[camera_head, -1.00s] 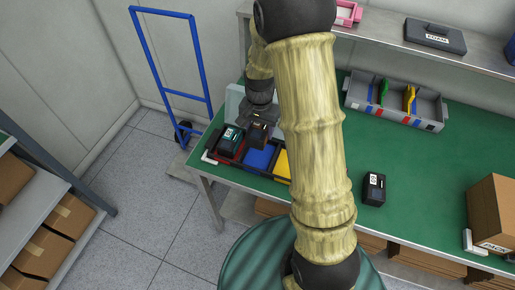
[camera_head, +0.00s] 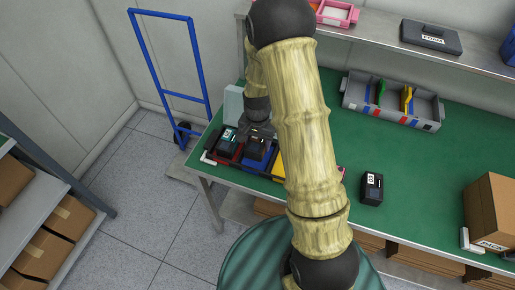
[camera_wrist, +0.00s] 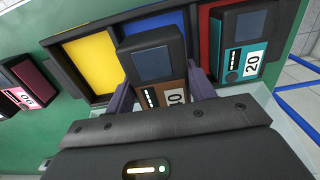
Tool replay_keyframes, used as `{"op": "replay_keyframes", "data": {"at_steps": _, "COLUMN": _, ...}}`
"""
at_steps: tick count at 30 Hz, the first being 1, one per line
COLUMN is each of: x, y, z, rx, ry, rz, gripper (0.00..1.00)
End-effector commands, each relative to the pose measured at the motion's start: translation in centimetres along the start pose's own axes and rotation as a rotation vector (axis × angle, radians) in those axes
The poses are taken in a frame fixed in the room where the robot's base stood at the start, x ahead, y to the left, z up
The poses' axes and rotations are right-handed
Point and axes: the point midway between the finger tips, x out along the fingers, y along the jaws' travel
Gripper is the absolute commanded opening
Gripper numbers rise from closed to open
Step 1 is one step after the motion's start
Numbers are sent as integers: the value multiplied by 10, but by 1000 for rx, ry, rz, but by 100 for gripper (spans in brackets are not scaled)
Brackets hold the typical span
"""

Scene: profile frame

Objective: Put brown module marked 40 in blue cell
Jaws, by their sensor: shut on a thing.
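My gripper (camera_wrist: 162,95) is shut on the brown module (camera_wrist: 165,72), which has a dark top and a white label only partly readable. In the head view the module (camera_head: 256,148) is at the blue cell (camera_head: 248,164) of the tray, with my gripper (camera_head: 257,133) above it. In the wrist view blue (camera_wrist: 152,22) shows beyond and beside the module. I cannot tell how deep it sits. A teal module marked 20 (camera_wrist: 243,55) stands in the red cell to the right. The yellow cell (camera_wrist: 92,62) to the left looks empty.
A pink-and-black module (camera_wrist: 20,95) lies on the green table beyond the yellow cell. A black module (camera_head: 372,188) stands further right. A grey divided bin (camera_head: 430,123) and a carton (camera_head: 490,215) are on the table. My arm hides part of the tabletop.

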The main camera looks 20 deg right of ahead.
Motion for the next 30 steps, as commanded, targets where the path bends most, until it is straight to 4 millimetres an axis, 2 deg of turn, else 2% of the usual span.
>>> {"op": "replay_keyframes", "data": {"at_steps": 10, "x": 39, "y": 0, "z": 0, "rx": 0, "ry": -2, "rz": 1, "gripper": 26}}
{"op": "replay_keyframes", "data": {"at_steps": 22, "x": 45, "y": 0, "z": 0, "rx": 0, "ry": 0, "rz": 0, "gripper": 26}}
{"op": "replay_keyframes", "data": {"at_steps": 23, "x": 45, "y": 0, "z": 0, "rx": 0, "ry": -1, "rz": 0, "gripper": 56}}
{"op": "replay_keyframes", "data": {"at_steps": 24, "x": 44, "y": 0, "z": 0, "rx": 0, "ry": 0, "rz": 0, "gripper": 63}}
{"op": "replay_keyframes", "data": {"at_steps": 30, "x": 44, "y": 0, "z": 0, "rx": 0, "ry": -1, "rz": 0, "gripper": 63}}
